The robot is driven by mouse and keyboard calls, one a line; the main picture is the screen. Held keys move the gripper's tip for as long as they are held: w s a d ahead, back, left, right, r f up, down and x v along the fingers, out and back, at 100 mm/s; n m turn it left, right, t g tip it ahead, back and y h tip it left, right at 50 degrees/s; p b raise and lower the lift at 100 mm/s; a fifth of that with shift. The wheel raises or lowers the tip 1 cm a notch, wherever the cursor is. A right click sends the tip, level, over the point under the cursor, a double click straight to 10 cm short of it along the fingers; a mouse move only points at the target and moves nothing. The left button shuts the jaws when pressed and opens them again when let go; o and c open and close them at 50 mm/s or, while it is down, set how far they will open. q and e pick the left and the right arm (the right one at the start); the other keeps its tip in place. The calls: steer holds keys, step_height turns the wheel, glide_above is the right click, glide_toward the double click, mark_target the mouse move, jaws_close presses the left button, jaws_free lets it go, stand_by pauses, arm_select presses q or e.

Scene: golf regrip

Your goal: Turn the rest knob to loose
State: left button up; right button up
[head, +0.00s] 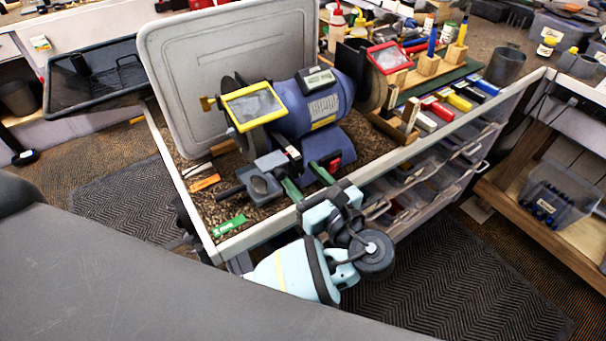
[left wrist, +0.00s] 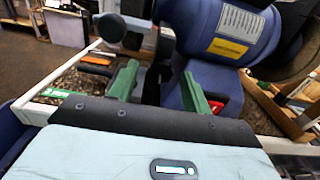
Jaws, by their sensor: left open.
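A blue bench grinder (head: 312,105) stands on the bench, with a yellow-framed shield (head: 254,105) over its near wheel; its body also shows in the left wrist view (left wrist: 228,35). My left gripper (head: 300,175) is just right of this block, green fingers apart and pointing at the grinder base. My right gripper is not in view.
A grey upright panel (head: 190,80) stands behind the grinder. A green tag (head: 229,225) and an orange piece (head: 204,183) lie on the bench's left side. A row of coloured blocks (head: 460,102) and wooden holders are at the right. The bench's pale front rim (head: 262,236) lies beneath my arm.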

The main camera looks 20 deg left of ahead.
arm_select(q)
steer(key=shift+c, duration=0.4)
steer(key=c, duration=0.9)
steer(key=shift+n, duration=2.9)
steer(key=o, duration=1)
